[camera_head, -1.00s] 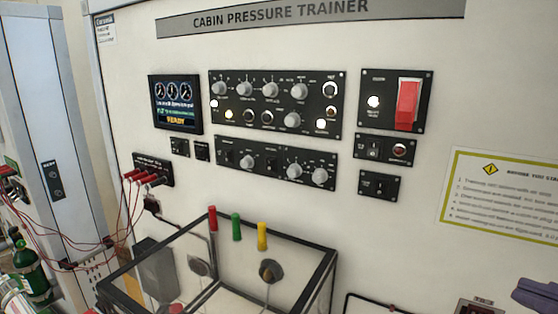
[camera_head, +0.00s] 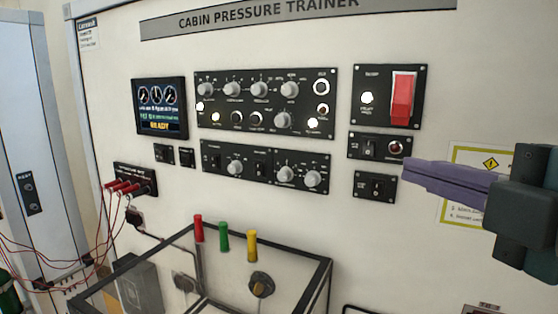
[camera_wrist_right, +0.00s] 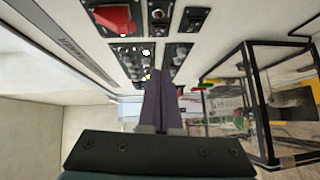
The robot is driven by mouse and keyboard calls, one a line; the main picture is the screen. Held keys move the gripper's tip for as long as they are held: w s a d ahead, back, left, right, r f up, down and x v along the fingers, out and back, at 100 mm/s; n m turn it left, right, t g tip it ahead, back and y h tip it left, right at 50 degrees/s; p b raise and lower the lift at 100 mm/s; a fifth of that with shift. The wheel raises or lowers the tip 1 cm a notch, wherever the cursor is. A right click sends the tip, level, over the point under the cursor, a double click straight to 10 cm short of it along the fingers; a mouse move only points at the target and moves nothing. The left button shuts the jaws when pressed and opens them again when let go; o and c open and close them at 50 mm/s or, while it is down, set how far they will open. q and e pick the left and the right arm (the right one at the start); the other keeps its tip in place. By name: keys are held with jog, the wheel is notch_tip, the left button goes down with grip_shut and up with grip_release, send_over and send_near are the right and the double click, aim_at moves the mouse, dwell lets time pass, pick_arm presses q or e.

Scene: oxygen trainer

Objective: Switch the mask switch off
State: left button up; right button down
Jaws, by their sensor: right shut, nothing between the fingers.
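Small black switch panels sit at the right of the white trainer wall. The upper one (camera_head: 358,153) has a rocker and a red-ringed light; the lower one (camera_head: 362,192) has one small toggle. Their labels are too small to read, so I cannot tell which is the mask switch or its position. My right gripper (camera_head: 406,168) has purple fingers, shut and empty, pointing left just right of these two panels. Whether it touches the wall is unclear. In the right wrist view the fingers (camera_wrist_right: 158,75) point up toward the panels. My left gripper is not in view.
A large red switch (camera_head: 403,97) is above. Knob panels (camera_head: 264,100) and a display (camera_head: 159,106) are to the left. A notice (camera_head: 452,212) is partly behind my right gripper.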

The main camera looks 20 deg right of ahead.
jog(key=p, duration=0.4)
send_near(368, 148)
jog(key=w+a, duration=0.3)
jog(key=w, duration=0.1)
jog(key=shift+w+d+f+p, duration=0.2)
jog(key=shift+w+d+p, duration=0.15)
jog(key=shift+w+d, duration=0.15)
jog(key=shift+w+d+f+p, duration=0.15)
jog(key=shift+w+d+p, duration=0.15)
jog(key=shift+w+d, duration=0.15)
jog(key=shift+w+d+f, duration=0.15)
jog(key=shift+w+d, duration=0.15)
jog(key=shift+d, duration=0.05)
